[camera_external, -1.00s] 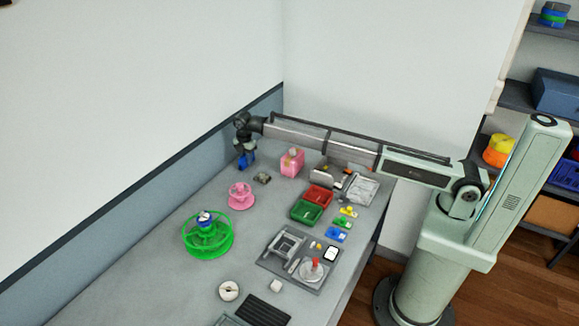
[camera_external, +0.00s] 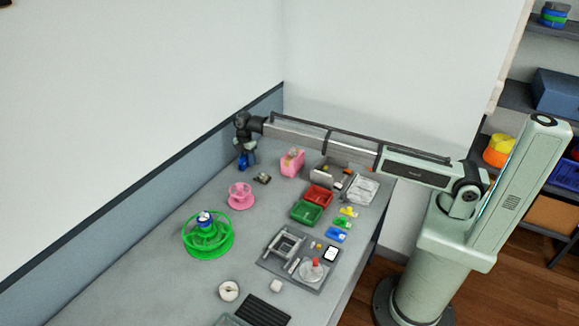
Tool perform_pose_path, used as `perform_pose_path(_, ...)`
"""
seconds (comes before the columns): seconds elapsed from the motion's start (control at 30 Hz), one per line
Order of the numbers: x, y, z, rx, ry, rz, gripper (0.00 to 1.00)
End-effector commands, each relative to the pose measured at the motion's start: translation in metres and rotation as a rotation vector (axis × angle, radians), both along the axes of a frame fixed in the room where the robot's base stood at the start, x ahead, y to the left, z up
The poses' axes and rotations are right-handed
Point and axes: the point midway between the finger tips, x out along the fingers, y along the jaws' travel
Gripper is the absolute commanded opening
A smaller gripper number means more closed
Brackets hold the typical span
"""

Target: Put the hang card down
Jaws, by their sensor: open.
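My gripper (camera_external: 246,163) hangs at the far end of the outstretched arm, low over the back left of the table (camera_external: 160,262), near the wall. It shows as a small blue and dark shape and is open. I cannot make out a hang card for certain; none can be seen between the fingers at this size. A small dark item with a light patch (camera_external: 262,178) lies on the table just right of and below my gripper, apart from it.
A pink holder (camera_external: 292,163) stands right of my gripper. A pink spool (camera_external: 240,196) and a green spool (camera_external: 208,240) stand in front. Red (camera_external: 318,195) and green (camera_external: 305,212) bins and a grey fixture plate (camera_external: 262,262) are further right. The table's left front is clear.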

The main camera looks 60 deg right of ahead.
Motion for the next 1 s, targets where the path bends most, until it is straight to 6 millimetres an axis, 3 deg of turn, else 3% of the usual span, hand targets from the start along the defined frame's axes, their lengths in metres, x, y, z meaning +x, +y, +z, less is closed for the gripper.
perform_pose_path(0.6, 0.0, 0.0, 0.099, 0.0, -0.001, 0.0, 0.48)
perform_pose_path(0.8, 0.0, 0.0, 0.116, 0.0, -0.001, 0.0, 0.48)
perform_pose_path(1.0, -0.001, 0.0, 0.119, 0.0, 0.0, 0.0, 0.48)
